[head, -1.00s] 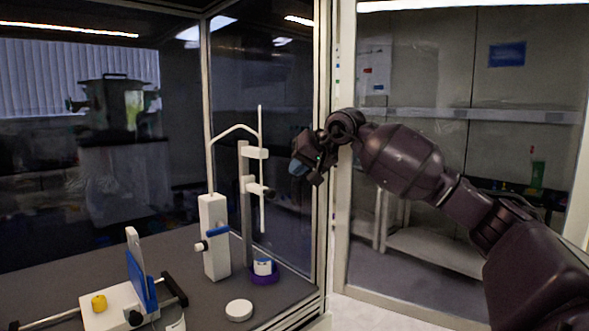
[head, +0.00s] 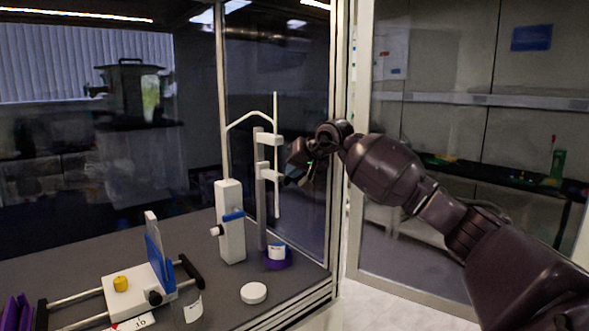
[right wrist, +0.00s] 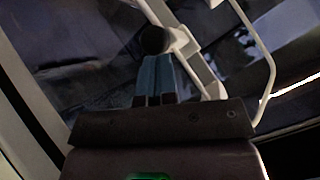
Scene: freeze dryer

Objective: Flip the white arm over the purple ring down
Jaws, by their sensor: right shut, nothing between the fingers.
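A white stand with two short white clamp arms (head: 268,170) and a thin upright white rod (head: 276,120) stands over the purple ring (head: 278,262). A small white-capped vial (head: 277,251) sits in the ring. My right gripper (head: 291,173) is shut and empty, just right of the rod at about the lower clamp's height. In the right wrist view, its blue-grey fingers (right wrist: 157,68) are together, with a dark round knob (right wrist: 154,40) at their tips. I cannot tell whether they touch it. My left gripper is not in view.
A white block with a blue lever (head: 230,220) stands left of the stand. A white disc (head: 253,293) and a sliding rig with a yellow knob (head: 121,284) lie in front. The cabinet's frame post (head: 341,70) rises behind my right arm.

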